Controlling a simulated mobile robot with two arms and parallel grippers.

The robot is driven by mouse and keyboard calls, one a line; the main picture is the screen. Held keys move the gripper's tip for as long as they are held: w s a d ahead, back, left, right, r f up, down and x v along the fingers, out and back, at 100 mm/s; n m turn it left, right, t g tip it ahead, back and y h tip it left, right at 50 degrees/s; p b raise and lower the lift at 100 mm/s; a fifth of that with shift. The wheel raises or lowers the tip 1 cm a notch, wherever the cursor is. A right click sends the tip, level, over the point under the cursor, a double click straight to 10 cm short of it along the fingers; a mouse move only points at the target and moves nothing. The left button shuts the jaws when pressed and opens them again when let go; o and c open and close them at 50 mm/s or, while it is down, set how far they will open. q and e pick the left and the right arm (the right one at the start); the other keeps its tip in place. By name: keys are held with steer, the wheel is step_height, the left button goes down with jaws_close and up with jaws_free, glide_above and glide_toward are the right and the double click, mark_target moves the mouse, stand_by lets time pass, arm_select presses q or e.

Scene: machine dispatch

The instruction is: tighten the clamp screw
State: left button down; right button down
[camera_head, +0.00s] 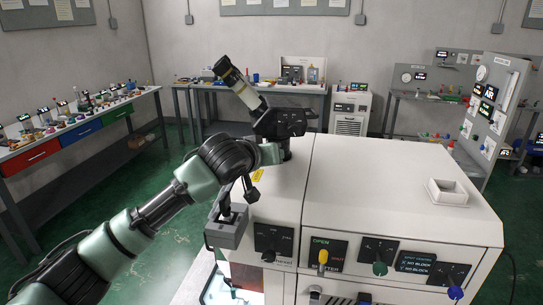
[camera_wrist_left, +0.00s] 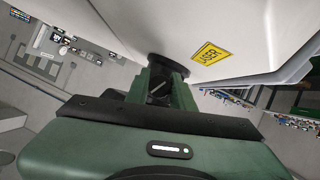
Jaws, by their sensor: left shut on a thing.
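My left gripper (camera_wrist_left: 163,88) has its green fingers closed on a small dark part at a black round knob (camera_wrist_left: 168,64), which I take for the clamp screw. My fingers hide much of it, and how far it is turned cannot be told. In the head view my left arm reaches in from the lower left to the left edge of the white machine (camera_head: 400,185). There its wrist is beside a black mount (camera_head: 284,122) bearing a cream-and-black tube (camera_head: 238,83) tilted up to the left. My right gripper is not in view.
A yellow label (camera_head: 257,175) is on the machine near my wrist; it also shows in the wrist view (camera_wrist_left: 211,53). A grey box (camera_head: 228,232) sits at the machine's left front corner. A white open tray (camera_head: 447,193) lies on its top, otherwise mostly clear.

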arm_select(q)
steer(key=shift+f+m+y, duration=0.1)
steer(key=shift+m+y, duration=0.2)
stand_by(0.4)
steer(key=c, duration=1.2)
jaws_free()
steer(key=shift+s+b, duration=0.3)
steer(key=b+v, duration=0.3)
steer(key=v, duration=0.3)
steer(key=shift+s+a, duration=0.15)
steer(key=shift+s+a+r, duration=0.1)
steer(key=shift+s+r, duration=0.2)
steer(key=shift+r, duration=0.05)
